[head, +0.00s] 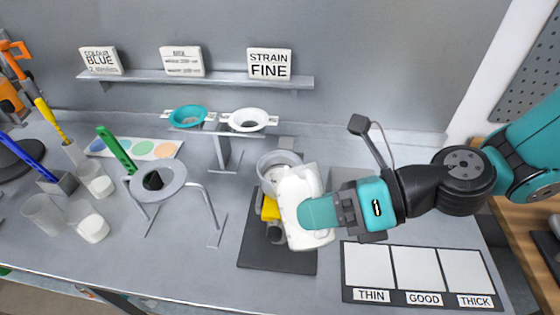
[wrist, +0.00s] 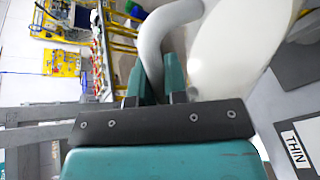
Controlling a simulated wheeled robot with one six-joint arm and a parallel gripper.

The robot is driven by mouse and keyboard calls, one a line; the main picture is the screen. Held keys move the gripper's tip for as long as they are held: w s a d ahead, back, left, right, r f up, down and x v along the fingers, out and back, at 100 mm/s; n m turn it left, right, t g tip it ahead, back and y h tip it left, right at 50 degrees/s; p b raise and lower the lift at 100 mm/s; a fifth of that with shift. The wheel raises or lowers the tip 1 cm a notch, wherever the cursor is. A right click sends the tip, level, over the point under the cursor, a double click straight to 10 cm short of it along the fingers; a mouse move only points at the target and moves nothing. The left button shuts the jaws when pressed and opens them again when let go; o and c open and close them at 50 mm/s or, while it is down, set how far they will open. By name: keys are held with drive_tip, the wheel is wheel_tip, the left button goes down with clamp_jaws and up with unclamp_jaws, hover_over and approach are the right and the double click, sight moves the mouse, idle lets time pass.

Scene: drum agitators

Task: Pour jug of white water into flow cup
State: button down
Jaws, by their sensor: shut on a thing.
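My gripper (head: 322,212) is shut on the handle of a white jug (head: 294,200). In the wrist view, the curved white handle (wrist: 152,45) sits between my teal fingers (wrist: 160,82), with the jug's pale body (wrist: 235,45) on the right. The jug looks tilted, held over the black mat. Its upper end overlaps a grey round cup (head: 268,163) that has a yellow part (head: 270,208) below it; this may be the flow cup. I cannot tell whether jug and cup touch. The jug's contents and any stream are not visible.
A grey ring-topped stand (head: 172,178) on legs is at left, with clear beakers (head: 92,225) beside it. Teal (head: 188,116) and white (head: 249,119) strainers sit behind. The black mat (head: 255,255) is beneath the jug. A THIN/GOOD/THICK board (head: 420,297) lies at right.

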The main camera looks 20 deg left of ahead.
drive_tip(key=shift+w+a+r+p, duration=0.15)
drive_tip(key=shift+r+p, duration=0.3)
drive_tip(key=shift+p, duration=0.8)
